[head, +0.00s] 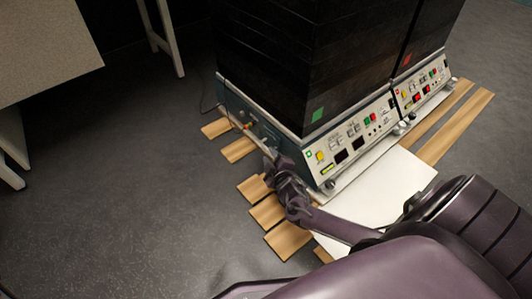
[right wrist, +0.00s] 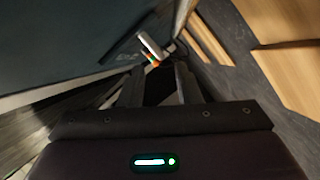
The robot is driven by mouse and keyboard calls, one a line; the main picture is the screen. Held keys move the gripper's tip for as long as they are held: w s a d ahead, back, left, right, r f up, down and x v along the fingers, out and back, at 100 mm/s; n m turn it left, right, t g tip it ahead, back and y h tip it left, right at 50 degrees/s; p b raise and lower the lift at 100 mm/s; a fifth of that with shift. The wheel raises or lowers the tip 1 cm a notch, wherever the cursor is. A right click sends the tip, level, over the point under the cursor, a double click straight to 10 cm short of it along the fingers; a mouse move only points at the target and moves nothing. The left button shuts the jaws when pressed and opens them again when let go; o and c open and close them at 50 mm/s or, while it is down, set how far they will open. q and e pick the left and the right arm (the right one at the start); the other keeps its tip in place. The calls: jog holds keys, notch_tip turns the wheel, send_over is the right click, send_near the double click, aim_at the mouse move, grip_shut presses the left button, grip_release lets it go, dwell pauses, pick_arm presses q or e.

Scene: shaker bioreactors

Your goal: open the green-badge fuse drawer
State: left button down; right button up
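The shaker bioreactor with the green badge (head: 317,115) is the nearer of two tall black units. Its grey-blue side wall (head: 232,103) faces left. In the right wrist view a small pale block (right wrist: 149,46) with orange and green marks sticks out from that wall, just beyond my fingertips; it may be the fuse drawer, but I cannot tell for sure. My right gripper (head: 268,153) is beside the side wall, near its front corner. In the wrist view its two fingers (right wrist: 160,72) are apart, with nothing seen between them. My left gripper is not in view.
The second unit with a red badge (head: 408,58) stands behind to the right. Wooden slats (head: 288,239) and a white sheet (head: 385,185) lie under the units. A grey table (head: 45,45) stands at the upper left. The dark floor on the left is clear.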

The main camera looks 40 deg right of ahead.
aim_at(266, 149)
jog(key=b+x, duration=0.2)
jog(key=x, duration=0.3)
jog(key=shift+b, duration=0.4)
grip_shut()
